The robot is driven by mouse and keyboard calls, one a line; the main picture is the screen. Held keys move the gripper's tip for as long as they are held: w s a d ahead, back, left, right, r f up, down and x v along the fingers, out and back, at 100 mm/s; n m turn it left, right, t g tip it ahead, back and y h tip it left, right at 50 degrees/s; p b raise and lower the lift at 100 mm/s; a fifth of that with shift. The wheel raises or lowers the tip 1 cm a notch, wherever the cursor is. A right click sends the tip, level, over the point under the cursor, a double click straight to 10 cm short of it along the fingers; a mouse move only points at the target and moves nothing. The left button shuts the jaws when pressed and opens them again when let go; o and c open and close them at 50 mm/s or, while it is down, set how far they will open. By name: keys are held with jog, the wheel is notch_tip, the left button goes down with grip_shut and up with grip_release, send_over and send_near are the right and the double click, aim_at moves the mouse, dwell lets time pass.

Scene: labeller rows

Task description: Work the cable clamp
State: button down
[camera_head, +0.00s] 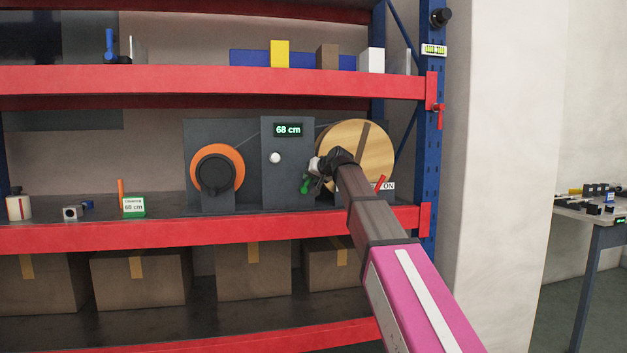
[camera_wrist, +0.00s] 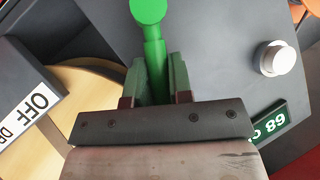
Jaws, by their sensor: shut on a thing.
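A green lever with a round knob (camera_head: 305,186) is on the grey machine's front, just right of its centre panel; I take it to be the cable clamp. It also shows in the wrist view (camera_wrist: 154,48), its stem between the two fingers. My gripper (camera_head: 314,172) is shut on this green lever, with the knob end sticking out past the fingertips (camera_wrist: 157,75). The machine's display (camera_head: 288,130) reads 68 cm. Below it is a white round knob (camera_head: 275,158). My wrist hides part of the lever in the head view.
An orange reel (camera_head: 217,167) is at the machine's left, a wooden drum (camera_head: 375,148) at its right, partly behind my arm.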

jog(key=shift+s+a+r+n+h, duration=0.2)
jog(key=shift+a+n+h, duration=0.25)
jog(key=shift+n+h, duration=0.2)
jog(key=c, duration=1)
grip_release()
jog(key=shift+c, duration=0.2)
jog(key=v, duration=1)
jog(key=shift+s+r, duration=0.25)
jog(key=shift+s, duration=0.05)
jog(key=shift+d, duration=0.1)
